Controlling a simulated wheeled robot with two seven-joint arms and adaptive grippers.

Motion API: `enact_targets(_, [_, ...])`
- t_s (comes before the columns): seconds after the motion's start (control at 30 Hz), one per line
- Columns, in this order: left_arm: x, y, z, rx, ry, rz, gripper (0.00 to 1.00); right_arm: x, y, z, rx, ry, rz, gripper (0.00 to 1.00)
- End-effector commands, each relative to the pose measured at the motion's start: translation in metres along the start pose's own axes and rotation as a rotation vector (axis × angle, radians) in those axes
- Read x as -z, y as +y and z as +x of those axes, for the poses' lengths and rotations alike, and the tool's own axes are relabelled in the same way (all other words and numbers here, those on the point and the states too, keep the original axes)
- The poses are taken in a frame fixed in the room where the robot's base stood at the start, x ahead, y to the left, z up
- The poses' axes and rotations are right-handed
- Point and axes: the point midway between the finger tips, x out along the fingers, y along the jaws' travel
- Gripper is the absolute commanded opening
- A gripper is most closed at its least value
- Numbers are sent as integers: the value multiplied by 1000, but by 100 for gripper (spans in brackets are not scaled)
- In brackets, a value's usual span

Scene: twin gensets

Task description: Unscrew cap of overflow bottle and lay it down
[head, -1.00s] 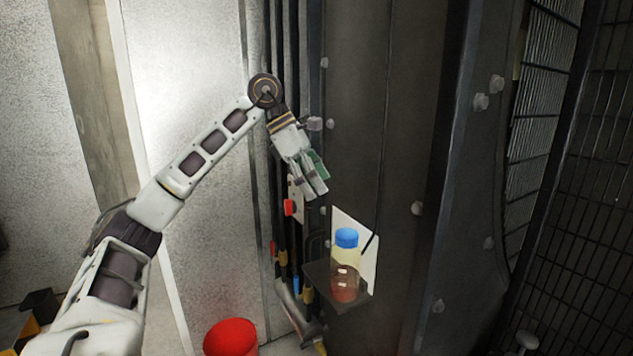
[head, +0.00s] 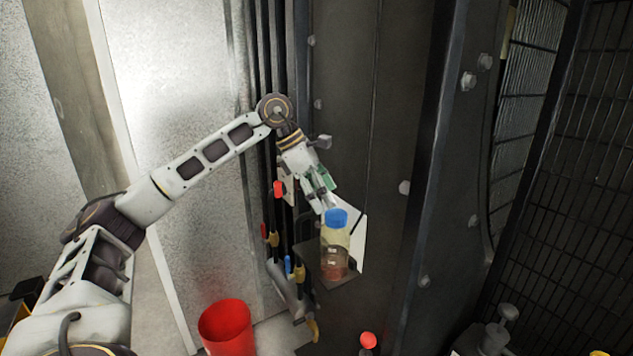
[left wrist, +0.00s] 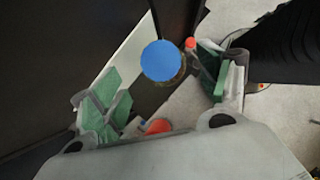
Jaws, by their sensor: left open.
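The overflow bottle (head: 335,250) is clear with reddish-brown liquid in its lower part and stands upright on a small dark shelf (head: 312,268). Its blue cap (head: 336,218) is on top. My left gripper (head: 325,203) is just above the cap and slightly to its left, pointing down. In the left wrist view the blue cap (left wrist: 161,61) lies between and beyond the two green-padded fingers (left wrist: 160,92), which are spread wide and hold nothing. The fingers look apart from the cap. My right gripper is not in view.
A white plate (head: 356,240) is behind the bottle on the dark panel. Pipes with red- and blue-handled valves (head: 279,189) run left of the shelf. A red bucket (head: 226,327) stands on the floor. A red-topped item (head: 368,340) is at the bottom.

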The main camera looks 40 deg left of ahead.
Motion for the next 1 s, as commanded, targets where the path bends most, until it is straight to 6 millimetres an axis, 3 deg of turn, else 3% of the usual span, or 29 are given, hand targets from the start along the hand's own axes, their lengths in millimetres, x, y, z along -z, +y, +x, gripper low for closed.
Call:
enact_targets(0.4, [0,0,42,1,0,0,76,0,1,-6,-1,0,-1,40])
enact_targets(0.83, [0,0,48,-1,0,0,76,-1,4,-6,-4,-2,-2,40])
enact_targets(1.0, [0,0,48,-1,0,0,56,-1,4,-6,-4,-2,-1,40])
